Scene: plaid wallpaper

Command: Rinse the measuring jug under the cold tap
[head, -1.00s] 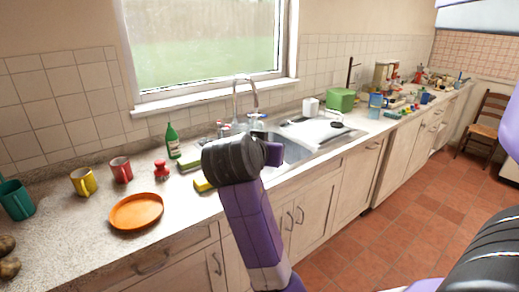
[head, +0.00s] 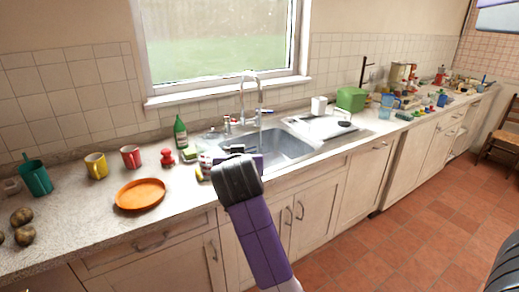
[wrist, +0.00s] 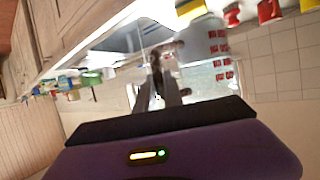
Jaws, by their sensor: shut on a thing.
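The measuring jug (wrist: 207,48) is pale and see-through with red markings. It shows beside my fingers in the wrist view. My gripper (wrist: 165,85) is shut on it, apparently at the handle side; the exact grip is blurred. In the head view my arm hides most of the gripper, and a pale, red-marked part of the jug (head: 205,163) shows at the left edge of the sink (head: 285,143). The tall curved tap (head: 250,78) stands behind the sink, right of the jug.
A green bottle (head: 180,132), a red pot-like item (head: 167,157), red and yellow mugs (head: 96,166) and an orange plate (head: 140,194) stand left of the sink. The drainer (head: 325,127) at right holds a dark-rimmed item; a green box (head: 350,98) stands behind it.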

